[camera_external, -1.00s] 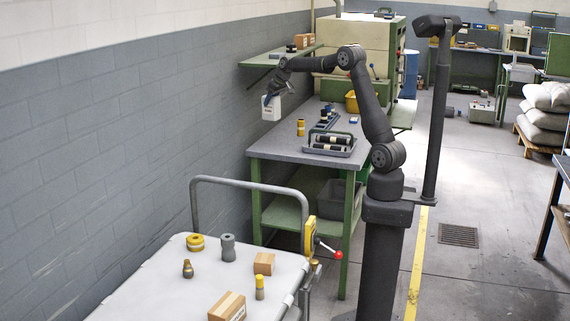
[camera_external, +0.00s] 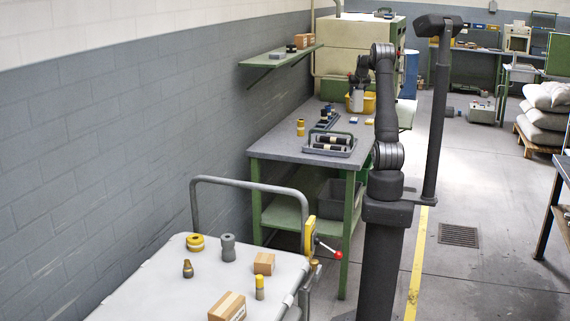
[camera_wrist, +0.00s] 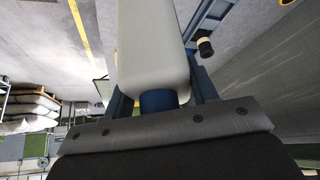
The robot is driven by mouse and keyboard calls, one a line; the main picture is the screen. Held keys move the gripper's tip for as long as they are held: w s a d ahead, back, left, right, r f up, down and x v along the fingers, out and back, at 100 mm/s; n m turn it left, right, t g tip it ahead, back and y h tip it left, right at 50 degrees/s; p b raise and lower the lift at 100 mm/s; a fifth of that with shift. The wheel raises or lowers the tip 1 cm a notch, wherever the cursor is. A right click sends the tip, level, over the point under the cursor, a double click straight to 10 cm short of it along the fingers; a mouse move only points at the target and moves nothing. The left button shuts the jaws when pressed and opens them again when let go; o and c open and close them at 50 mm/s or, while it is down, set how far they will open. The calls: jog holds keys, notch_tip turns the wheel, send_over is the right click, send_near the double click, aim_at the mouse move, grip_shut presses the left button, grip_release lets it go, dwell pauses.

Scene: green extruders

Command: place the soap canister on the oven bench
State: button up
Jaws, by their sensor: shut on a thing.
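The soap canister, a white bottle (camera_external: 357,101), hangs from my gripper (camera_external: 358,87) above the far part of the grey-topped green bench (camera_external: 280,146), in front of a yellow bin. In the wrist view the white canister (camera_wrist: 150,45) fills the upper middle, its blue neck (camera_wrist: 158,101) between the two blue fingers of my gripper (camera_wrist: 160,98). The gripper is shut on the canister. A large beige oven (camera_external: 355,45) stands at the far end behind the bench. Which surface is the oven bench I cannot tell for certain.
The yellow bin (camera_external: 369,102) is close behind the canister. A tray with dark cylinders (camera_external: 330,144), a yellow-and-dark canister (camera_external: 300,127) and small bottles stand on the bench. A wall shelf (camera_external: 282,57) holds boxes. The near-left bench corner is clear.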

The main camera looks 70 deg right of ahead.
jog(key=s+d+f+m, duration=0.1)
jog(key=s+d+f, duration=0.1)
jog(key=s+f, duration=0.3)
jog(key=w+f, duration=1.1)
jog(key=shift+d, duration=0.4)
jog(key=o, duration=1.4)
jog(key=shift+f+g, duration=0.15)
jog(key=shift+g, duration=0.15)
